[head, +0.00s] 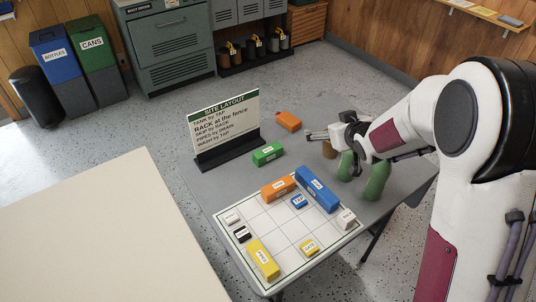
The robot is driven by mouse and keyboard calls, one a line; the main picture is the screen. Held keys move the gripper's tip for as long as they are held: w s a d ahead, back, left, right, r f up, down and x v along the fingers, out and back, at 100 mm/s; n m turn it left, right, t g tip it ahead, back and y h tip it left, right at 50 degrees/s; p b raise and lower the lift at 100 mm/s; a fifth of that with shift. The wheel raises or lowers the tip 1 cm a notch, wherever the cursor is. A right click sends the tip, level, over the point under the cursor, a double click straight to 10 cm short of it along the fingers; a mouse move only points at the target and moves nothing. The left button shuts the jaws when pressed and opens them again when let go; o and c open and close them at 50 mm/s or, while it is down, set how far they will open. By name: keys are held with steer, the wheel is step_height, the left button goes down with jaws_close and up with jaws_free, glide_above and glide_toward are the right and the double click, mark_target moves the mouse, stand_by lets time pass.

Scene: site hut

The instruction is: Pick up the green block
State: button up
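A green block (267,154) with a white label lies on the grey table, just in front of the sign's right end. My gripper (309,135) is above the table to the right of the green block, clearly apart from it. The fingers point left and look empty, but they are too small to tell whether they are open or shut. The sign (224,122) headed "SITE LAYOUT" stands behind the block. The white grid board (265,222) lies in front of it.
An orange block (288,121) lies behind my gripper. Brown (329,150) and rounded green objects (376,181) stand below my arm. On the board are orange (278,188), blue (317,189) and yellow blocks (263,260), plus several small ones. Bare table surrounds the green block's front.

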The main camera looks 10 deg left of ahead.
steer(key=w+a+f+n+y, duration=0.2)
steer(key=w+a+f+y, duration=0.1)
steer(key=a+f, duration=0.5)
steer(key=g+y, duration=0.1)
steer(key=y, duration=0.2)
glide_toward(269, 150)
steer(key=shift+r+n, duration=0.15)
steer(key=shift+n, duration=0.25)
steer(key=shift+s+a+f, duration=0.2)
steer(key=shift+a+f, duration=0.1)
steer(key=shift+f, duration=0.05)
steer(key=shift+x, duration=1.3)
steer(key=shift+w, duration=0.1)
steer(key=shift+w+x, duration=0.2)
steer(key=shift+x, duration=2.3)
steer(key=shift+d+r, duration=0.15)
steer(key=shift+c, duration=0.4)
